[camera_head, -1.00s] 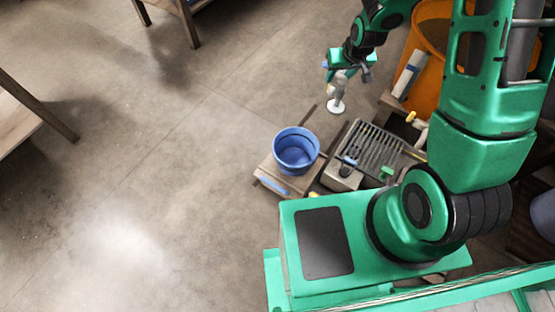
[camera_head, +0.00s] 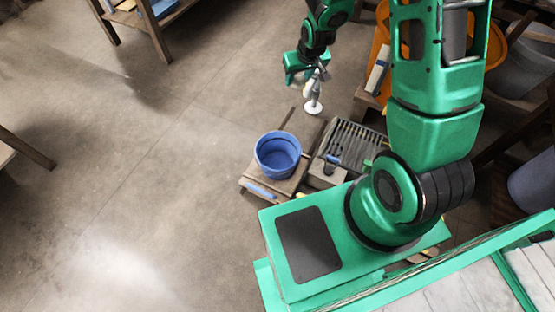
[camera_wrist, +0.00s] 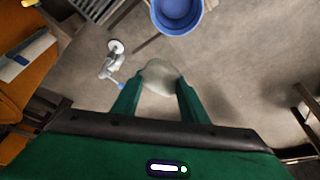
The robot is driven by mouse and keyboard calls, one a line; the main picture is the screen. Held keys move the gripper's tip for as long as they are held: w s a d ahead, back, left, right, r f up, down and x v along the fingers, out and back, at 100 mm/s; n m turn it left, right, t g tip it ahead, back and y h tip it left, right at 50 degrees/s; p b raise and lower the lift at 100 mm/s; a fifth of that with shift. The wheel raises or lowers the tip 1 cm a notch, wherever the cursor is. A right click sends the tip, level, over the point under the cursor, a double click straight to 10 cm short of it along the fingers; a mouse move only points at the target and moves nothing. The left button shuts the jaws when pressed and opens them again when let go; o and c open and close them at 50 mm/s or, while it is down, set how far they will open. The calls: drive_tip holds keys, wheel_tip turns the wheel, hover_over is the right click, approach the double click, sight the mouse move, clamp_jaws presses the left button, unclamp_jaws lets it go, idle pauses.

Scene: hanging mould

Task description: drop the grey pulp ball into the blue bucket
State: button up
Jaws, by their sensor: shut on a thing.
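The grey pulp ball (camera_wrist: 160,76) is between my two fingertips in the wrist view, and my gripper (camera_wrist: 160,92) is shut on it. In the head view my gripper (camera_head: 307,72) hangs beyond the blue bucket, and I cannot make out the ball there. The blue bucket (camera_head: 278,163) stands upright on a low wooden stand, its mouth open upward. It also shows at the top edge of the wrist view (camera_wrist: 178,22), partly cut off. The ball is apart from the bucket, not over its mouth.
A white-footed grey fixture (camera_head: 313,107) stands close to my gripper. A slatted rack (camera_head: 352,143) is right of the bucket. An orange tub (camera_head: 380,50) stands at upper right, a wooden table (camera_head: 163,38) at upper left. The floor left of the bucket is clear.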

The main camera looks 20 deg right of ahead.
drive_tip(key=shift+f, duration=0.15)
drive_tip(key=w+a+f, duration=0.1)
drive_tip(key=w+f, duration=0.1)
drive_tip(key=f, duration=1.8)
drive_tip(key=w+a+f, duration=0.2)
drive_tip(key=f, duration=1.9)
drive_tip(key=shift+a+f, duration=0.2)
drive_tip(key=shift+f, duration=0.05)
drive_tip(key=o, duration=1.2)
drive_tip(key=shift+c, duration=0.2)
